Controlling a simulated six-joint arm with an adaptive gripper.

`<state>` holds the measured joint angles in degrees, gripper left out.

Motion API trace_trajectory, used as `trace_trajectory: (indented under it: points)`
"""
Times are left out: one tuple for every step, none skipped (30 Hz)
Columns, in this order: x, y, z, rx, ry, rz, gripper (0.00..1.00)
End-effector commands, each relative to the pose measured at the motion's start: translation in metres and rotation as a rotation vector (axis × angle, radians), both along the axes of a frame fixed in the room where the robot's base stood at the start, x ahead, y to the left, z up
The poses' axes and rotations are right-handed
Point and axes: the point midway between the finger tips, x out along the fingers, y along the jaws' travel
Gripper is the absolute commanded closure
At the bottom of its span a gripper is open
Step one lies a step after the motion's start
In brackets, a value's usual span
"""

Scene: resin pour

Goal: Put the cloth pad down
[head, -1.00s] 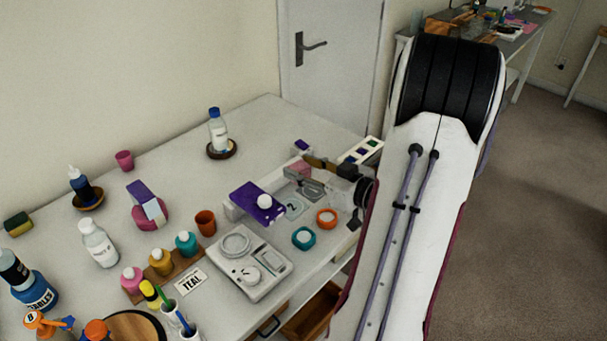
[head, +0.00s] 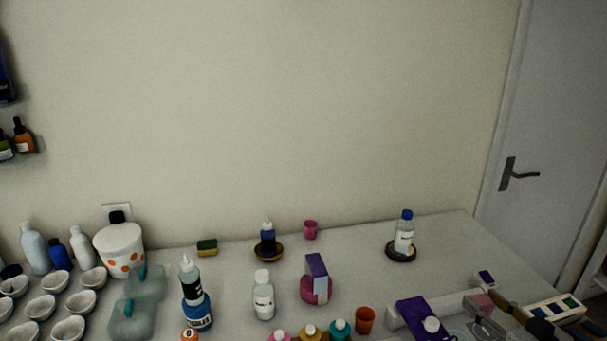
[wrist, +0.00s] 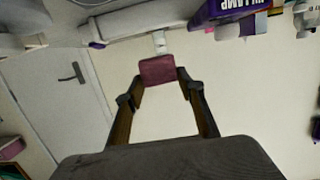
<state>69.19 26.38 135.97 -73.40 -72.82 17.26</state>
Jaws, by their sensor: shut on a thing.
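The cloth pad (wrist: 157,70) is a dull pink-maroon square between the fingertips of my gripper (wrist: 156,82) in the wrist view. My gripper is shut on it. In the head view the pad (head: 479,301) shows as a small pink patch at the lower right, beside the dark and brown finger of my gripper (head: 499,300). Whether the pad touches the table below it I cannot tell.
A purple box (head: 418,318) and a white bar-like thing (head: 457,304) lie left of the pad. A white strip with coloured squares (head: 557,309) lies to its right. A capped bottle (head: 404,235) stands on a dark coaster behind. The table (head: 350,258) is bare around there.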

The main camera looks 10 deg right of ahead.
Motion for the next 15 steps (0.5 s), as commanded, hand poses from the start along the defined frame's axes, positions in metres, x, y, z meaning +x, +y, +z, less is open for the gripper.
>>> trace_trajectory:
  points:
    - [0.0, -0.002, 0.001, -0.001, -0.001, -0.005, 0.8]
    - [-0.001, -0.003, 0.002, -0.001, -0.001, -0.009, 0.8]
    - [-0.002, -0.006, 0.003, -0.002, -0.001, -0.018, 0.8]
    - [-0.002, -0.009, 0.004, -0.002, -0.001, -0.026, 0.8]
    - [-0.003, -0.012, 0.005, -0.002, -0.001, -0.035, 0.8]
    - [-0.005, -0.017, 0.007, -0.002, -0.001, -0.052, 0.8]
    - [-0.007, -0.022, 0.009, -0.002, -0.001, -0.067, 0.8]
    - [-0.009, -0.027, 0.012, -0.003, -0.001, -0.084, 0.8]
    - [-0.012, -0.035, 0.016, -0.005, -0.002, -0.108, 0.8]
    - [-0.014, -0.041, 0.019, -0.005, -0.002, -0.129, 0.8]
    - [-0.017, -0.048, 0.023, -0.005, -0.002, -0.153, 0.8]
    - [-0.022, -0.058, 0.028, -0.006, -0.002, -0.186, 0.8]
    - [-0.026, -0.065, 0.033, -0.005, -0.003, -0.213, 0.8]
    - [-0.03, -0.072, 0.037, -0.006, -0.002, -0.239, 0.8]
    - [-0.035, -0.082, 0.044, -0.007, -0.003, -0.274, 0.8]
